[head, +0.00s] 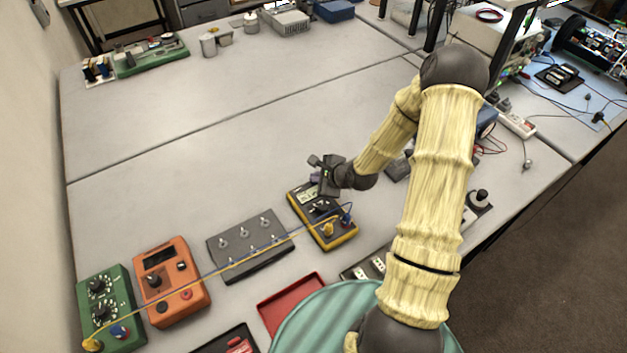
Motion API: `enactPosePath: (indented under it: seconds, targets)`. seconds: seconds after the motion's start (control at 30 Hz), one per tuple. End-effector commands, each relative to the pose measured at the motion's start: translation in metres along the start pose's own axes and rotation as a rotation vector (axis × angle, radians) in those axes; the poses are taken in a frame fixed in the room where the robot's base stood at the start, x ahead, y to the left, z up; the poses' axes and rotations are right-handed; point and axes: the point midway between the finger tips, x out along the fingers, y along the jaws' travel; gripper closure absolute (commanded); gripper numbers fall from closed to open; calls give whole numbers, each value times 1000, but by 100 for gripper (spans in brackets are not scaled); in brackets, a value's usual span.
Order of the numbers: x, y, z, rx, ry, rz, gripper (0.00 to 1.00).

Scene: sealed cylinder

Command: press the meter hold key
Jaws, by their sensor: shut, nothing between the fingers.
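A yellow-edged black handheld meter (346,236) lies on the grey bench, with a small pale display near its far end and a dark dial at its middle. A yellow plug (327,229) and a blue plug (347,213) sit at its near end, with leads running left. My gripper (319,177) is shut and empty at the far end of the meter, close to the display. I cannot tell whether it touches the meter. The hold key cannot be made out; the gripper may cover it.
Left of the meter stand a grey switch box (250,250), an orange instrument (172,281) and a green dial box (107,305), with leads strung across. A red tray (291,304) lies in front.

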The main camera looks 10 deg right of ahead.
Motion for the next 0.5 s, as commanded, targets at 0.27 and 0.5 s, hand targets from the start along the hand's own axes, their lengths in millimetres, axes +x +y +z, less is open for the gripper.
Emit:
enactPosePath:
  seconds: [0.27,0.5]
  targets:
    - [-6,-4,4,1,1,1,100]
    - [-12,-8,8,2,1,1,100]
